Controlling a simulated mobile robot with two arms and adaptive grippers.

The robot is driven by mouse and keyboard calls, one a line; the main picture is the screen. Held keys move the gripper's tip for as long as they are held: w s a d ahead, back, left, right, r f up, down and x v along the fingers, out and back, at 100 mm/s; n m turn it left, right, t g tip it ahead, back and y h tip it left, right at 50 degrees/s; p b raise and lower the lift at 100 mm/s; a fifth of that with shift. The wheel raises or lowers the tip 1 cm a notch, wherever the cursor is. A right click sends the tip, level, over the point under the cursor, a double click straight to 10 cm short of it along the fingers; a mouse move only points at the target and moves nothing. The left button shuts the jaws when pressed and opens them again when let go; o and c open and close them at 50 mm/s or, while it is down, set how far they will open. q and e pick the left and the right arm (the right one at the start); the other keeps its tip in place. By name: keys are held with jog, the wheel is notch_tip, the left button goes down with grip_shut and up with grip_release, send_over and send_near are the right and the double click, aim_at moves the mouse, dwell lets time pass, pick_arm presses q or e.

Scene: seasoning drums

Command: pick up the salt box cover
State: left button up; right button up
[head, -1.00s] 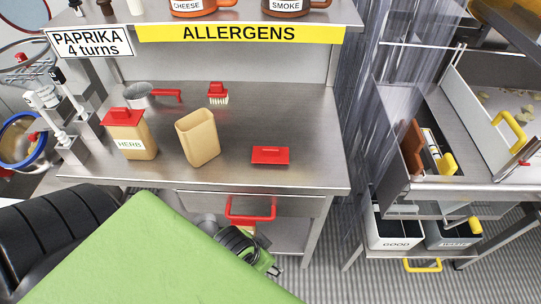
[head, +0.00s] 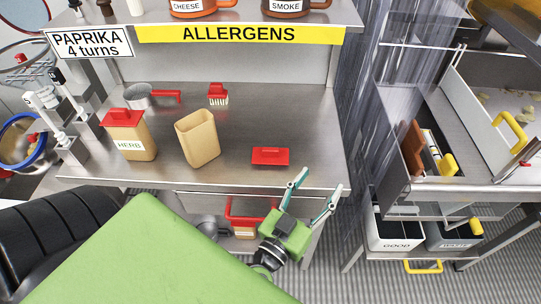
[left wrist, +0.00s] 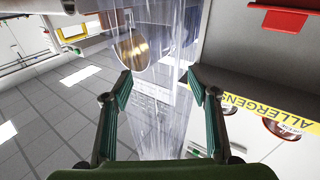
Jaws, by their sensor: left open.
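A flat red cover (head: 270,157) with a small handle lies on the steel table near its front edge. A tan open-topped box (head: 198,140) stands to its left; no label shows on it. My left gripper (head: 320,180) is open and empty, at the table's front edge, to the right of and nearer than the cover. In the left wrist view the open fingers (left wrist: 160,72) have nothing between them. A red piece at the top right there (left wrist: 280,20) seems to be the cover. My right gripper is not in view.
A tan HERB box (head: 130,143) with a red lid stands at the left. A clear strip curtain (head: 365,100) hangs at the right.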

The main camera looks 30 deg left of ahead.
aim_at(270, 153)
pick_arm(q)
jog(key=s+a+f+n+g+y, duration=0.1)
jog(key=a+f+n+y, duration=0.1)
jog(key=a+y, duration=0.1)
jog(key=s+a+f+n+g+y, duration=0.1)
jog(key=a+n+y, duration=0.1)
jog(key=a+y, duration=0.1)
jog(key=s+a+f+n+g+y, duration=0.1)
jog(key=s+a+f+y, duration=0.1)
jog(key=a+y, duration=0.2)
jog(key=shift+s+a+f+n+g, duration=0.1)
jog(key=shift+a+f+n+g, duration=0.25)
jog(key=shift+a, duration=0.3)
jog(key=p+x, duration=0.1)
jog(key=x, duration=0.7)
jog(key=shift+w+a+r+p, duration=0.1)
jog(key=shift+w+a+p, duration=0.15)
jog(key=shift+w, duration=0.2)
jog(key=x, duration=0.4)
jog(key=shift+w+p, duration=0.2)
jog(key=shift+p, duration=0.2)
jog(key=shift+s, duration=0.1)
jog(key=shift+c, duration=0.3)
jog(key=c, duration=1)
